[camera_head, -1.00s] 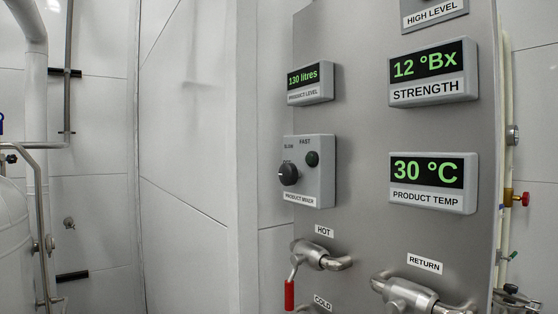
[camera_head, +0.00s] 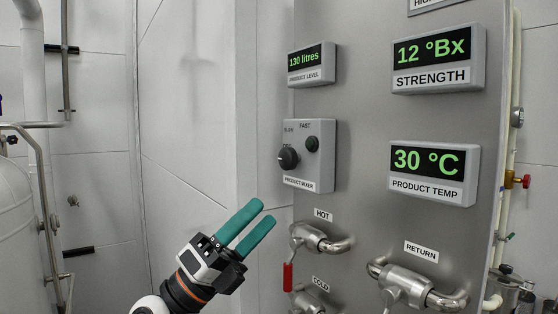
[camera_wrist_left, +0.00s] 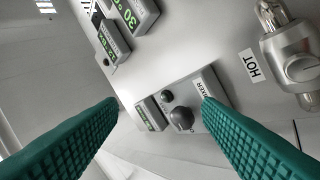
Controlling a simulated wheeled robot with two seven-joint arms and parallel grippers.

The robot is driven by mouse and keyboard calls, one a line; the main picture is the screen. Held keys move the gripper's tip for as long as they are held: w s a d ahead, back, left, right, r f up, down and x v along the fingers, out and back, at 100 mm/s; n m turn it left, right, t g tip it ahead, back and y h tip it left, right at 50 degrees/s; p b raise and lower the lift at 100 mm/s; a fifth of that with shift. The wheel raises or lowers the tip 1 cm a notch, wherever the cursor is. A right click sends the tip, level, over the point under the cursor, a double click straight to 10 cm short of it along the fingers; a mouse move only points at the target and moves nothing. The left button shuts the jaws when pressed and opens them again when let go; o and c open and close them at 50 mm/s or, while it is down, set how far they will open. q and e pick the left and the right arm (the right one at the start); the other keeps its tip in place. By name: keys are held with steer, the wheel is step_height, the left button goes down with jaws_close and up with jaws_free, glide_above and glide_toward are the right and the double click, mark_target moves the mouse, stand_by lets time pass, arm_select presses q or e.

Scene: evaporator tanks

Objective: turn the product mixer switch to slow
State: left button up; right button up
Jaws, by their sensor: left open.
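The product mixer box (camera_head: 318,172) is a grey box on the steel panel, with a round black switch knob (camera_head: 288,158), a smaller dark knob or button (camera_head: 312,144) and labels SLOW and FAST above. My left gripper (camera_head: 258,220) has two green fingers, open and empty. It is below and left of the box in the head view, apart from it. In the left wrist view the black knob (camera_wrist_left: 182,118) shows between the two fingers (camera_wrist_left: 160,125), farther off, with the box's label partly hidden by the right finger. My right gripper is out of view.
A RETURN valve (camera_head: 412,288) is at lower right. Display boxes for level (camera_head: 312,80), strength and temperature (camera_head: 434,188) surround the mixer box. Room left of the panel is free.

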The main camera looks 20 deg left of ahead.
arm_select(q)
step_height(320, 180, up, 5)
steer(key=s+d+m+g+y, duration=0.1)
steer(key=m+g, duration=0.5)
steer(key=m, duration=0.4)
steer(key=t+y, duration=0.3)
steer(key=y, duration=0.5)
glide_toward(283, 160)
steer(key=p+x, duration=0.5)
steer(key=x, duration=0.3)
steer(key=shift+w+d+r, duration=0.1)
steer(key=shift+w+d, duration=0.05)
steer(key=shift+w, duration=0.15)
steer(key=shift+w+d, duration=0.2)
steer(key=shift+c, duration=0.3)
steer(key=shift+m, duration=0.3)
steer(key=c, duration=0.9)
